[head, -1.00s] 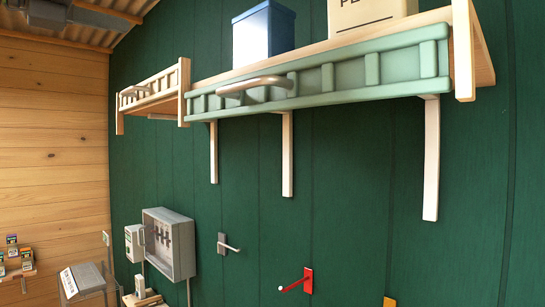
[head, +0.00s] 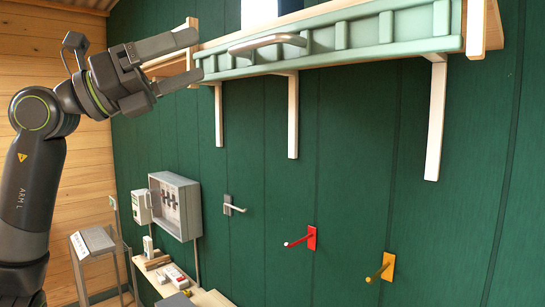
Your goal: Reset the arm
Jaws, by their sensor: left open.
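My left gripper (head: 178,65) is raised at the upper left of the head view. Its two dark fingers are spread apart and point right, with nothing seen between them. My left arm (head: 28,185), dark grey, comes up from the lower left edge. The gripper shows in front of the left part of the wall shelf. From this one view I cannot tell how far it is from the shelf. My right gripper and arm are not in view.
A shelf with a pale green front rail (head: 345,40) and a handle runs along the green wall. Below are a grey open box (head: 178,205), a grey hook (head: 232,204), a red hook (head: 311,238) and an orange hook (head: 385,268). A bench (head: 208,297) holds small items.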

